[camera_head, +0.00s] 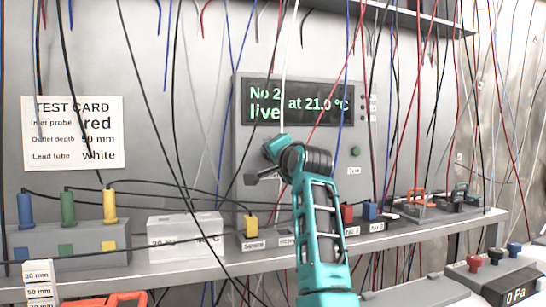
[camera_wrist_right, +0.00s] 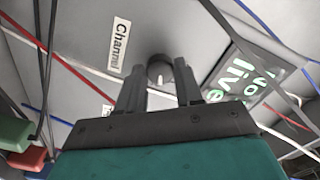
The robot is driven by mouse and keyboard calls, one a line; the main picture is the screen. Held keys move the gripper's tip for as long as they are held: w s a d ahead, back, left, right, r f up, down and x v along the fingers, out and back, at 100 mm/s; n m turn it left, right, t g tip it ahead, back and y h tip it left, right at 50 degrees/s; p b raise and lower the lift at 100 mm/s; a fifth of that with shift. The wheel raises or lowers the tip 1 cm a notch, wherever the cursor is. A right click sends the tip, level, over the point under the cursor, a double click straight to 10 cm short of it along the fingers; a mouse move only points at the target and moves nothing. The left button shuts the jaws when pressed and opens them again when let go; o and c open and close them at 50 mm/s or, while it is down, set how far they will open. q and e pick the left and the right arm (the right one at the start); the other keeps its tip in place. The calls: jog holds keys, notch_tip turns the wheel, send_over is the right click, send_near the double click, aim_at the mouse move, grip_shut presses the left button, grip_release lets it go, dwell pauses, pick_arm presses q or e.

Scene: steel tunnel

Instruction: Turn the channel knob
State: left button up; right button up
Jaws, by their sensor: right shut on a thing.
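The channel knob (camera_wrist_right: 160,68) is a dark round knob with a pale pointer mark, on the grey panel beside a label reading "Channel" (camera_wrist_right: 119,46). My right gripper (camera_wrist_right: 159,88) has its two dark fingers on either side of the knob and is shut on it. In the head view my teal right arm rises in front of the instrument box (camera_head: 248,150) and hides the knob. The box's display (camera_head: 309,103) reads "No 2 live at 21.0 °C" in green. My left gripper is not in view.
A test card (camera_head: 72,132) hangs at left, reading red, 50 mm, white. A shelf (camera_head: 400,236) carries blue, green and yellow plugs, a white block (camera_head: 185,235) and small sockets. Many thin wires hang across the front.

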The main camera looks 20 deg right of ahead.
jog(key=shift+r+m, duration=0.15)
jog(key=shift+m, duration=0.65)
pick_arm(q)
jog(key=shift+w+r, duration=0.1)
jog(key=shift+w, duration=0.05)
pick_arm(e)
jog(key=o, duration=1)
jog(key=shift+o, duration=0.2)
